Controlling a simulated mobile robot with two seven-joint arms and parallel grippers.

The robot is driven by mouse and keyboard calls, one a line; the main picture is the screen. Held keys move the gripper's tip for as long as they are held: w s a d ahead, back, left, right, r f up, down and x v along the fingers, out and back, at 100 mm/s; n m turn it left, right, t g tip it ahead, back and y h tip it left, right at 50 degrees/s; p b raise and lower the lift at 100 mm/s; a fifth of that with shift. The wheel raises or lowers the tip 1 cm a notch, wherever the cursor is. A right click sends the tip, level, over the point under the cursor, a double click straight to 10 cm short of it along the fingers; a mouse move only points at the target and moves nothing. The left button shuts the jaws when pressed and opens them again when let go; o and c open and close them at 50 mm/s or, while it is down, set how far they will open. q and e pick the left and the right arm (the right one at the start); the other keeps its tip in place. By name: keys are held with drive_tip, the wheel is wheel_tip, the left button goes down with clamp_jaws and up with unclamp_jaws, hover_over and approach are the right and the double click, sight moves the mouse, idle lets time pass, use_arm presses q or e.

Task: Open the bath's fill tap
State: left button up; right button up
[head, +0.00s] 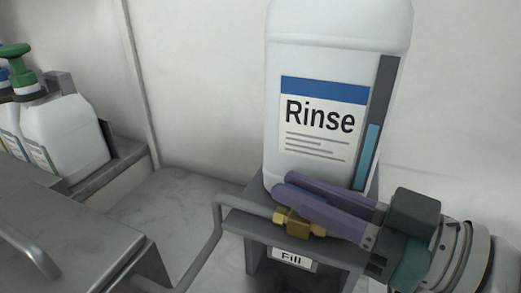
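The fill tap is a brass fitting (298,223) on the front of a grey metal stand, above a white label reading "Fill" (291,257). My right gripper (282,184) comes in from the right, its two purple fingers lying across just above and behind the brass fitting. The fingers overlap in this view, so the gap between them and anything in it are hidden. No tap handle can be made out; the fingers may cover it. I cannot tell whether they touch the brass. My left gripper is not in view.
A large white "Rinse" jug (337,60) with a blue level strip stands right behind the fingers. A bent grey pipe (215,235) runs from the stand down left. A metal bath with a lid (75,225) is at lower left. White pump bottles (65,135) stand beyond it.

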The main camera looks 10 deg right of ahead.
clamp_jaws()
drive_tip(key=n+g+y+b, duration=0.1)
drive_tip(key=g+y+b, duration=0.1)
drive_tip(key=shift+f+n+b, duration=0.2)
drive_tip(key=shift+n+b, duration=0.2)
drive_tip(key=shift+r+n+g+y+b, duration=0.15)
drive_tip(key=shift+n+g+y+b, duration=0.4)
drive_tip(key=shift+g, duration=0.25)
